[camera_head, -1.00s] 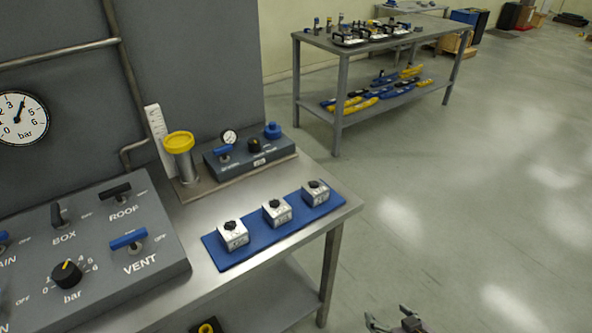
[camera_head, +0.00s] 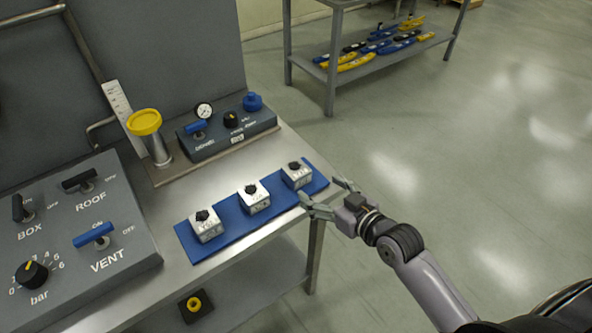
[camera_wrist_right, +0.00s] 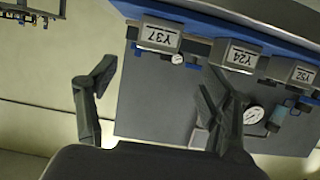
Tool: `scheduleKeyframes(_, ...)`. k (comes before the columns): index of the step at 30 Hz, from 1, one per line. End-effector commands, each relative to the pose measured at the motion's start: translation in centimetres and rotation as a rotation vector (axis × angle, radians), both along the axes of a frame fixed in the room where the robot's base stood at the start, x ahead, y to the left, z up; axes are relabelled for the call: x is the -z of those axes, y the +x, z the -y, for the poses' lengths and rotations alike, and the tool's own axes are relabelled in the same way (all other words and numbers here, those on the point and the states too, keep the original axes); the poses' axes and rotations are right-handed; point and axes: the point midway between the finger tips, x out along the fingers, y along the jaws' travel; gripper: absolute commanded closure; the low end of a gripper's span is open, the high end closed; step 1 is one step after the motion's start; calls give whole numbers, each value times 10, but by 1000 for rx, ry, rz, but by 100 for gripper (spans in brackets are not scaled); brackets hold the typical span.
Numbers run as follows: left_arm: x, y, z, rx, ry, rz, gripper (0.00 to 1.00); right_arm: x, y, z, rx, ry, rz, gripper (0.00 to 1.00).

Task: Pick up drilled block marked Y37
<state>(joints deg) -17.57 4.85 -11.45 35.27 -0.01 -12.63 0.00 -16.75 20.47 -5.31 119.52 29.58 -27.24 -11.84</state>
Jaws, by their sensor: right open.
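Three metal blocks with dark knobs on top stand on a blue mat (camera_head: 226,236) on the steel table. In the right wrist view the labels read Y37, Y24 and Y52 from left to right. The Y37 block (camera_wrist_right: 160,36) appears to be the right-hand one (camera_head: 296,178) in the head view. The Y24 block (camera_head: 254,201) is in the middle and the Y52 block (camera_head: 207,229) at the left. My right gripper (camera_head: 322,191) is open and empty, just right of the Y37 block at the table's edge, apart from it. My left gripper is out of view.
A grey valve panel (camera_head: 70,240) stands left of the mat. Behind it are a yellow-capped cylinder (camera_head: 146,122) and a small control box (camera_head: 228,129) with a gauge. A second table (camera_head: 375,57) stands at the back. The floor on the right is clear.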

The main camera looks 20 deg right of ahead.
Motion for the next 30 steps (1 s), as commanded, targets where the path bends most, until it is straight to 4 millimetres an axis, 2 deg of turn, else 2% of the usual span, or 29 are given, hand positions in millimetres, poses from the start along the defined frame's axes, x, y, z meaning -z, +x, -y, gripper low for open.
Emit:
scheduleKeyframes(3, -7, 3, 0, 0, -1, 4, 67, 4, 21, -8, 1, 2, 1, 27)
scheduleKeyframes(6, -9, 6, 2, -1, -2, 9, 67, 9, 31, -11, 2, 2, 0, 27)
scheduleKeyframes(14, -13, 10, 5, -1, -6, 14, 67, 13, 45, -15, 1, 1, 0, 27)
scheduleKeyframes(24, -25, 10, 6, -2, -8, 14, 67, 26, 81, -25, 1, 0, -1, 27)
scheduleKeyframes(30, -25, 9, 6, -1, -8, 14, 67, 29, 86, -27, 1, -1, -1, 27)
